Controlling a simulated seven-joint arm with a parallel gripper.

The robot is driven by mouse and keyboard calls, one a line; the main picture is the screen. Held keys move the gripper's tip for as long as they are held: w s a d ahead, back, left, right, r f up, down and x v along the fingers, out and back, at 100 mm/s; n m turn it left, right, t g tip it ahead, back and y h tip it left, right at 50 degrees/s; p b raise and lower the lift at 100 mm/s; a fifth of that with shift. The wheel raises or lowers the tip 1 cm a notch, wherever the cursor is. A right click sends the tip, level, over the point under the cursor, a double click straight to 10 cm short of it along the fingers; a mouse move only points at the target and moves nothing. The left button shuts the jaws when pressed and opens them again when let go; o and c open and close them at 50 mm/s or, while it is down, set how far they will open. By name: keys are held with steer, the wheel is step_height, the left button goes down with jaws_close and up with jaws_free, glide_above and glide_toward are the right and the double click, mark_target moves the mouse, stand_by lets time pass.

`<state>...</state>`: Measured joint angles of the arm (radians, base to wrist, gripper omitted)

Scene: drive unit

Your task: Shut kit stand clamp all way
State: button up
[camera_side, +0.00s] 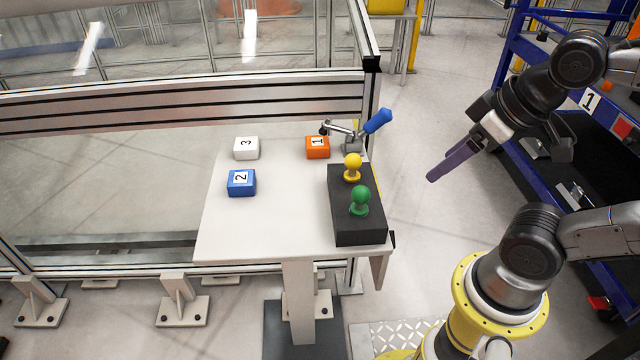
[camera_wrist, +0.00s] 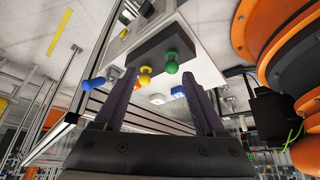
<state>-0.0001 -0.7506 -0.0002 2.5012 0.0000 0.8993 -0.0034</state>
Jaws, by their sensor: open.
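The kit stand clamp (camera_side: 343,133) is a metal toggle clamp at the table's back right corner. Its blue handle (camera_side: 378,121) slants up and to the right, and its metal arm reaches left above the orange block (camera_side: 317,147). Whether the arm's tip touches the block I cannot tell. The blue handle also shows at the left in the wrist view (camera_wrist: 92,85), outside my fingers. My gripper (camera_side: 432,177) is open and empty, in the air right of the table and apart from the clamp. Both dark purple fingers show in the wrist view (camera_wrist: 160,78).
A black stand (camera_side: 358,232) with a yellow knob (camera_side: 352,167) and a green knob (camera_side: 360,200) is in front of the clamp. White (camera_side: 246,148) and blue (camera_side: 241,183) blocks lie left. A rail fence (camera_side: 180,105) runs behind; a blue-framed cart (camera_side: 510,60) stands right.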

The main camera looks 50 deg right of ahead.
steer(key=c, duration=0.4)
steer(key=shift+n, duration=0.4)
steer(key=shift+c, duration=1.2)
steer(key=d+n+h, duration=0.1)
steer(key=d+n, duration=0.2)
steer(key=shift+s+r+h, duration=0.1)
steer(key=shift+r+h, duration=0.05)
steer(key=shift+h, duration=0.15)
steer(key=c, duration=0.5)
steer(key=d+n+g+h, duration=0.1)
steer(key=d+n, duration=0.1)
steer(key=w+d+n+h, duration=0.1)
steer(key=d+n, duration=0.1)
steer(key=shift+w+d+f+n+g, duration=0.1)
steer(key=shift+d+f+n+g, duration=0.1)
steer(key=shift+d+n+g, duration=0.15)
jaws_close()
steer(key=w+d+f+n+g+h, duration=0.2)
steer(key=w+d+n+h, duration=0.7)
steer(key=n, duration=0.5)
steer(key=w+a+f+n+t, duration=0.1)
steer(key=w+a+f+n, duration=0.1)
steer(key=w+f+n, duration=0.6)
step_height(320, 180, down, 3)
steer(key=shift+a+r+n, duration=0.15)
steer(key=shift+a+n, duration=0.15)
steer(key=shift+n, duration=0.25)
steer(key=shift+w+t, duration=0.1)
steer(key=shift+t, duration=0.15)
